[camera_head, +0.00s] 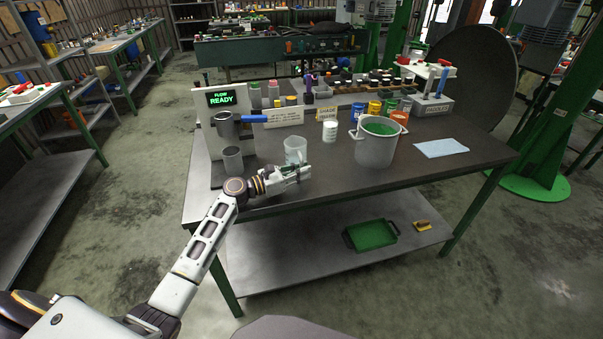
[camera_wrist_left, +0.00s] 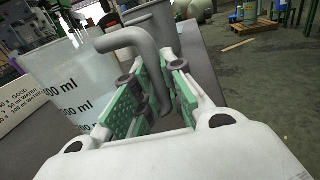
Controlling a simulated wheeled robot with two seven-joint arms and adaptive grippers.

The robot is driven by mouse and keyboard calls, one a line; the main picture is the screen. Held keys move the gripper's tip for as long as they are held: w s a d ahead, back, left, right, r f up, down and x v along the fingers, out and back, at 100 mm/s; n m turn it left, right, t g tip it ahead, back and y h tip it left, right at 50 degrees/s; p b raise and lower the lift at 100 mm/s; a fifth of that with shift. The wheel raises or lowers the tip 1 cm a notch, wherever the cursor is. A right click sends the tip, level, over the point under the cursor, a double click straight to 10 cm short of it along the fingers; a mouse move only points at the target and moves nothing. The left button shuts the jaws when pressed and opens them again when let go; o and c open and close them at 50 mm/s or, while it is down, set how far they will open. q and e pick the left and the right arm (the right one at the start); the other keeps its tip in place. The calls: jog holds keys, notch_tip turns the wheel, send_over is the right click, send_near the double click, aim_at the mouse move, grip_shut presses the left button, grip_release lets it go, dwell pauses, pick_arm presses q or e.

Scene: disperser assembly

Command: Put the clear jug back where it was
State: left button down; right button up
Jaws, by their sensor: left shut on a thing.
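The clear jug (camera_head: 295,149) is upright over the front left part of the workbench, right of the dispenser stand. Its wall with ml marks fills the left of the left wrist view (camera_wrist_left: 68,85). My left gripper (camera_head: 291,173) is at the jug's near side. In the left wrist view its green-padded fingers (camera_wrist_left: 152,95) are shut on the jug's grey curved handle (camera_wrist_left: 140,38). I cannot tell whether the jug's base touches the bench. My right gripper is not in view.
A grey metal cup (camera_head: 232,160) stands under the dispenser with the blue handle (camera_head: 255,118). A white tin (camera_head: 330,132) and a large pot (camera_head: 374,150) with green content stand to the right. The bench front (camera_head: 345,185) is clear.

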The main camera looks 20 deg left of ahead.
pick_arm(q)
jog(key=c, duration=1.5)
grip_release()
jog(key=shift+v, duration=6)
jog(key=shift+r, duration=0.1)
